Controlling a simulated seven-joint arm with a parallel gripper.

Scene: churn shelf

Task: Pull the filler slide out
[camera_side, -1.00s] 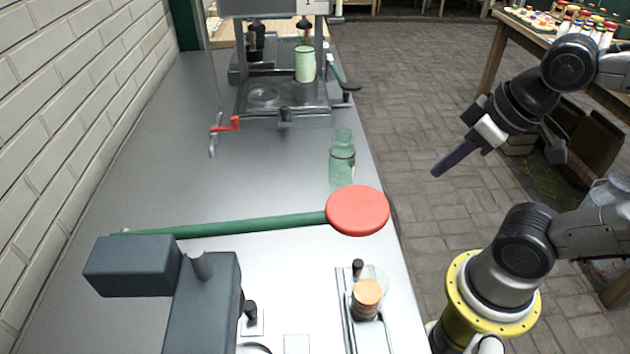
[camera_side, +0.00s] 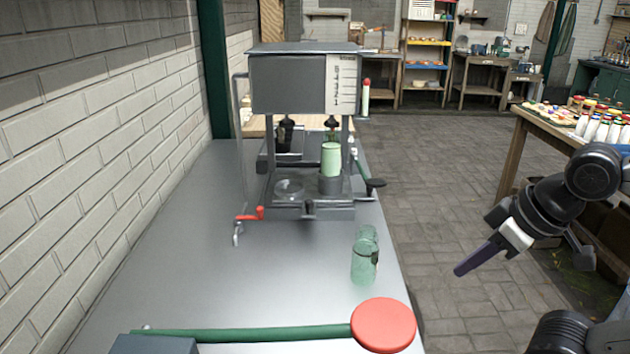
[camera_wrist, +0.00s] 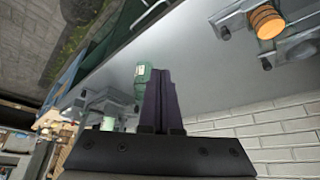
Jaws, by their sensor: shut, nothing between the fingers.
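The filler (camera_side: 303,85) stands at the back of the steel bench, a grey tank with a numbered scale above a low base. On its base, the slide (camera_side: 307,207) shows a dark knob at the front edge; I cannot tell how far in it sits. A clear round dish (camera_side: 289,189) and a pale green jar (camera_side: 330,158) stand above it. My gripper (camera_side: 478,258) is shut and empty, its dark purple fingers out over the floor to the right of the bench, apart from the filler. In the wrist view its fingers (camera_wrist: 160,102) lie together.
A green glass bottle (camera_side: 364,258) stands near the bench's right edge. A red disc (camera_side: 383,325) on a green rod lies in front. A red-handled tap (camera_side: 249,214) is left of the filler, beside the brick wall (camera_side: 100,130).

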